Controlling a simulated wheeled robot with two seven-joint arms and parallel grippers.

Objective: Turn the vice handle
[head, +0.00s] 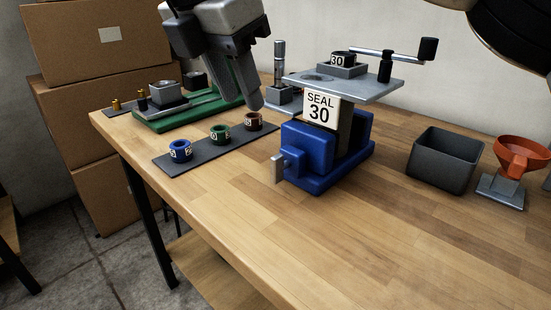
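The blue vice (311,146) stands on the bench right of the middle, with a "SEAL 30" plate above its jaws. Its handle, a small pale metal bar (277,169), hangs roughly upright at the front left end of the screw.
A press plate with a crank lever (389,55) rises above the vice. A dark mat (191,158) with three ring cups lies to the left, before a green fixture (160,121). A dark bin (444,158) and an orange funnel (521,157) stand right. The front bench is clear.

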